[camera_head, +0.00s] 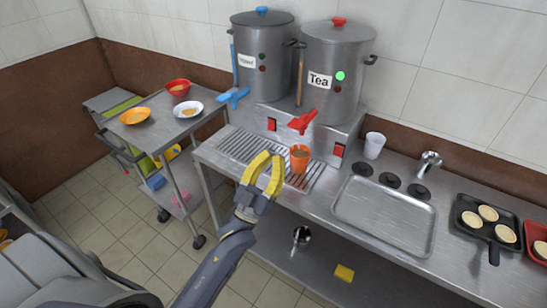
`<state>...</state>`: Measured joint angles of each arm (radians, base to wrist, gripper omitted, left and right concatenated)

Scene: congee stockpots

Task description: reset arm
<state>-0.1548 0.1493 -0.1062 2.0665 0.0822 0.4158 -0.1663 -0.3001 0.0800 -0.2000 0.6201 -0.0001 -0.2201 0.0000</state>
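My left arm comes in from the bottom, left of centre. Its gripper (275,156) has two yellow fingers spread apart, with nothing seen between them. It is over the front of the counter, just left of an orange cup (299,160). The cup stands upright on the slotted drain grate (243,147), below the red tap (302,122) of the "Tea" pot (334,100). The gripper looks apart from the cup, though the exact gap is hard to tell. My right gripper is not in view.
A second pot (262,40) with a blue tap (234,96) stands to the left. A white cup (374,145), a metal tray (385,215) and a dark pan (486,222) are on the right. A cart (150,113) with bowls stands left. The floor between is clear.

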